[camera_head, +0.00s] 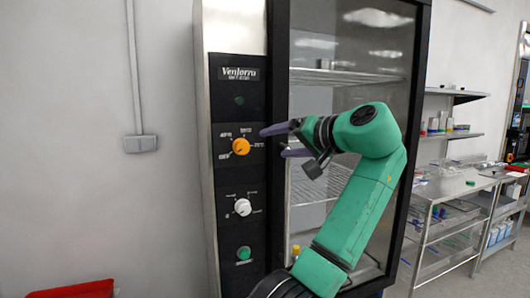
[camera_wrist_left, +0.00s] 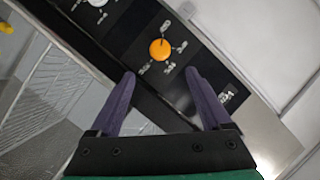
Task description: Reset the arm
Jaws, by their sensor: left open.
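My left arm (camera_head: 362,205) is green and reaches up in front of a glass-doored washer (camera_head: 230,40). Its gripper (camera_head: 275,141) has purple fingers, open and empty, pointing at the washer's black control panel (camera_head: 225,183). An orange knob (camera_head: 241,146) sits just left of the fingertips in the head view. In the left wrist view the gripper (camera_wrist_left: 162,85) is spread, with the orange knob (camera_wrist_left: 159,49) beyond and between the tips, apart from them. A white knob (camera_head: 243,207) and a green button (camera_head: 244,253) are lower on the panel. My right gripper is not in view.
Wire racks (camera_head: 340,77) show behind the washer's glass. A steel shelf table (camera_head: 450,188) with small items stands at the right. A red object (camera_head: 75,289) is at the lower left.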

